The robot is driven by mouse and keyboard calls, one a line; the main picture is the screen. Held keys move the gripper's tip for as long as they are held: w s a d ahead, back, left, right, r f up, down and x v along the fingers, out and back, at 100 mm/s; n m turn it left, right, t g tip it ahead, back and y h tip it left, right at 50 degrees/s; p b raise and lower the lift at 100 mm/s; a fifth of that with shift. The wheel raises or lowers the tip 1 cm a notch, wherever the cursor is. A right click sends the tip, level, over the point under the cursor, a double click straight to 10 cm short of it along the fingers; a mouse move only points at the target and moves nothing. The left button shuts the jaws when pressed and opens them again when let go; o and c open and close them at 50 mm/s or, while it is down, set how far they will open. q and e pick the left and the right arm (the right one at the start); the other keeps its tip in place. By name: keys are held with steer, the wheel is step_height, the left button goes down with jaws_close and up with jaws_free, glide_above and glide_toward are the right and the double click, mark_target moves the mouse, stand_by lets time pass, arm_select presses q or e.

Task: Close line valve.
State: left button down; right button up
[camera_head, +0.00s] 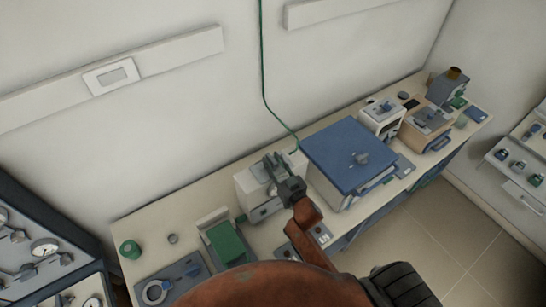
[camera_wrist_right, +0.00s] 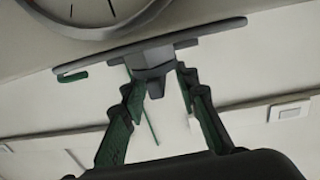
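In the right wrist view a grey hub (camera_wrist_right: 155,58) with a long thin grey bar (camera_wrist_right: 215,32) across it looks like the line valve's handle; I cannot be sure. A round gauge (camera_wrist_right: 95,12) is partly seen behind it. My right gripper's (camera_wrist_right: 160,80) two dark green fingers are spread, one on each side of the hub's lower end; I cannot tell whether they touch it. In the head view my right gripper (camera_head: 273,170) is over the white unit (camera_head: 245,186) left of the blue-topped furnace (camera_head: 347,153), and the valve cannot be made out there. My left gripper is not in view.
The bench carries a green block (camera_head: 226,241), a green cup (camera_head: 130,249) and a smaller furnace (camera_head: 428,125) further right. A green line (camera_head: 263,60) hangs down the wall. A gauge panel (camera_head: 40,250) stands at left. The floor (camera_head: 430,235) at lower right is clear.

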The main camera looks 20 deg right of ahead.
steer(key=shift+w, duration=0.7)
steer(key=shift+c, duration=0.6)
jaws_close()
